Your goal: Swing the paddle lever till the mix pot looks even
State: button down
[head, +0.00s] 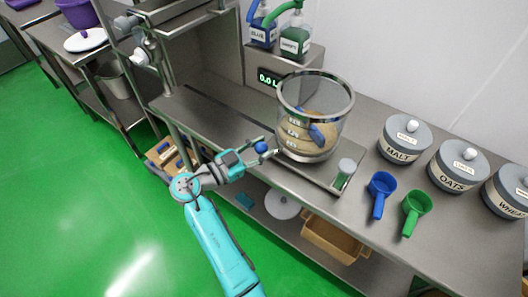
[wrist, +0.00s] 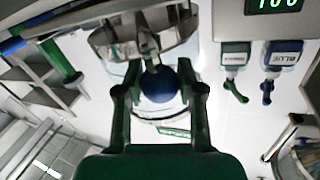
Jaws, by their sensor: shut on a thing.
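The mix pot (head: 341,100) is a clear cylinder with a metal rim, standing on the steel counter. Its lower part holds a tan mix (head: 303,142) with a blue patch (head: 323,133) inside; small labels show on its front. From this angle I cannot tell how even the mix is. The paddle lever ends in a blue ball knob (head: 261,147) at the pot's left side. My gripper (head: 256,150) is shut on this knob. In the wrist view the knob (wrist: 160,86) sits between my two fingers (wrist: 160,93); most of the lever is hidden.
Malt (head: 404,141) and oats (head: 458,168) canisters stand to the right, with a wheat canister (head: 508,193) at the edge. A blue scoop (head: 380,190) and a green scoop (head: 414,209) lie in front. Pump bottles (head: 295,42) stand above a display (head: 270,78) behind the pot.

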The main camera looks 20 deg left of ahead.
jog(key=shift+w+a, duration=0.55)
jog(key=shift+w, duration=0.2)
jog(key=c, duration=0.7)
grip_release()
jog(key=shift+s, duration=0.1)
jog(key=v, duration=1.2)
jog(key=shift+a, duration=0.1)
